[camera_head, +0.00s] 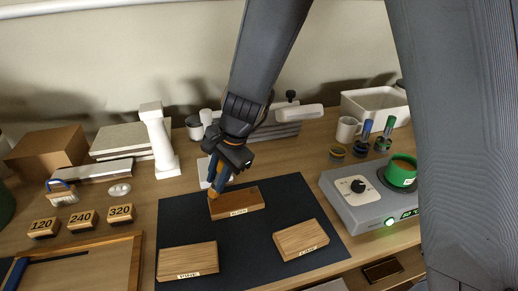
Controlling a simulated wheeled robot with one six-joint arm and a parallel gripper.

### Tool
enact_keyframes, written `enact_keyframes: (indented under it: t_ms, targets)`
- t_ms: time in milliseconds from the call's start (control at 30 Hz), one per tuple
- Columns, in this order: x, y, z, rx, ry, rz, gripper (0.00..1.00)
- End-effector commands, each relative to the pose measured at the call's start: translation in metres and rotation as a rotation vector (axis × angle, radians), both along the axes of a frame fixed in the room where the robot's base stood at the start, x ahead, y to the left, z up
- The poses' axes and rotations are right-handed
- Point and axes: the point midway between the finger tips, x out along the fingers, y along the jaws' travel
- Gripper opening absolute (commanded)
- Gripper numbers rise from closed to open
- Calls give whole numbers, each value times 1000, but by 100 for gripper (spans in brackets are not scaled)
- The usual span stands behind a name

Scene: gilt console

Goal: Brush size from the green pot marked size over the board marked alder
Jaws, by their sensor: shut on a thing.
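My gripper (223,165) is shut on a brush (217,178) with a blue handle and points it down. The brush tip is at the left end of a dark brown board (240,202), seemingly at its top; contact is unclear. Two paler boards lie nearby: one at the front left (188,258), one at the right (301,238). Each board has a small front label too small to read surely, so I cannot tell which says alder. The green pot (400,177), with brownish contents, stands on a grey heater (368,199) at the right.
The boards lie on a dark mat (180,218). Number blocks (82,221) and a wood-framed tray (75,268) are at the left. A white column (158,140) stands behind the mat. A mug (347,129), upright brushes (384,134) and a white basin (375,105) are at the back right.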

Motion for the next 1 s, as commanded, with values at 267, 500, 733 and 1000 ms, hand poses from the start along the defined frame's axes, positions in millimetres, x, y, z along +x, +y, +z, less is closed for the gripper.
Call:
enact_keyframes:
  t_ms: [267,500,733,1000]
  targets:
    - [0,-1,28,0,0,-3,0]
    - [0,-3,49,0,0,-5,0]
    - [1,-3,62,0,0,-6,0]
    - [2,-3,62,0,0,-6,0]
